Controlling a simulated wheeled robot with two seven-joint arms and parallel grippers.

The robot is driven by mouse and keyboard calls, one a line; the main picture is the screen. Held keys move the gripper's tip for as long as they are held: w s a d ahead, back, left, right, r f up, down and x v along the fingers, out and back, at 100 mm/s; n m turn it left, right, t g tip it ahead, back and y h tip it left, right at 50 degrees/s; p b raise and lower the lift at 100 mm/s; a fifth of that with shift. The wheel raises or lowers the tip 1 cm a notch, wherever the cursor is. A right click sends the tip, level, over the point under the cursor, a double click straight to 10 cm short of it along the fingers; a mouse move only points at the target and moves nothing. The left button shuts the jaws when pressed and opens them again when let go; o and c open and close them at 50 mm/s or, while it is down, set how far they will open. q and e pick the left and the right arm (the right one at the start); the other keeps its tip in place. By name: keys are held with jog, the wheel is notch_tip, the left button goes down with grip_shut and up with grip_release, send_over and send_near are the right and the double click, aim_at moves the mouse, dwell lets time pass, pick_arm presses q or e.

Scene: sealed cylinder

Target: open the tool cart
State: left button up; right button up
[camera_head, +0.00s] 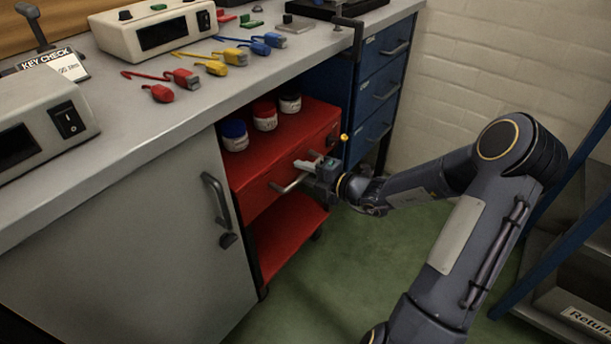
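The red tool cart (257,192) stands under the grey workbench, between a grey cabinet door and blue drawers. Its front drawer looks closed and has a pale bar handle (287,185). My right gripper (316,168) is at the right part of this handle, with its fingertips at or around the bar. The fingers are small here and partly hide the handle, so I cannot tell whether they are shut on it. My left gripper is not in view.
Jars with blue, red and dark lids (265,117) stand on the cart top. The grey cabinet door (140,240) is on the left, blue drawers (378,90) behind right. A shelf rack (560,300) is at the right edge. Green floor (350,270) before the cart is clear.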

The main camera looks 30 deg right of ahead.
grip_shut()
dwell(0.3)
jog(key=f+p+v, duration=0.3)
jog(key=p+v, duration=0.5)
jog(key=v, duration=0.7)
jog(key=s+f+p+v, duration=0.1)
jog(key=f+p+v, duration=0.2)
jog(key=p+v, duration=0.4)
jog(key=shift+d+f+p+v, duration=0.3)
jog(key=shift+f+p+v, duration=0.05)
jog(key=shift+v, duration=4.35)
